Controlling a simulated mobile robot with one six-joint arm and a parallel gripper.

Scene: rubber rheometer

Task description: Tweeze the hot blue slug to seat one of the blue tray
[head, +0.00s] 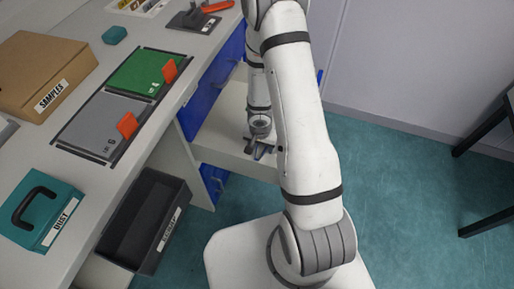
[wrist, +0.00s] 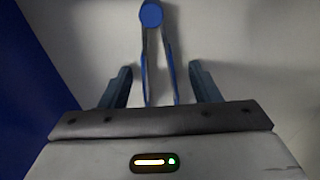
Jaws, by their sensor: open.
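My gripper (head: 260,153) is low over a white surface (head: 225,128) beside the blue cabinet fronts, and my own arm partly covers it. In the wrist view my gripper (wrist: 160,68) is open, with one dark finger on each side of a slim tweezer-like tool (wrist: 146,75). The tool has two thin blue-edged legs that meet near a round blue end (wrist: 151,14). I cannot tell whether that end is part of the tool or a separate piece. I cannot make out a separate blue slug or a blue tray in either view.
The bench holds a cardboard SAMPLES box (head: 38,72), a green mat (head: 140,72) and a grey mat (head: 95,127) with orange tags, and a teal DUST box (head: 38,212). A black bin (head: 143,222) stands beside the bench. The floor at right is mostly clear.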

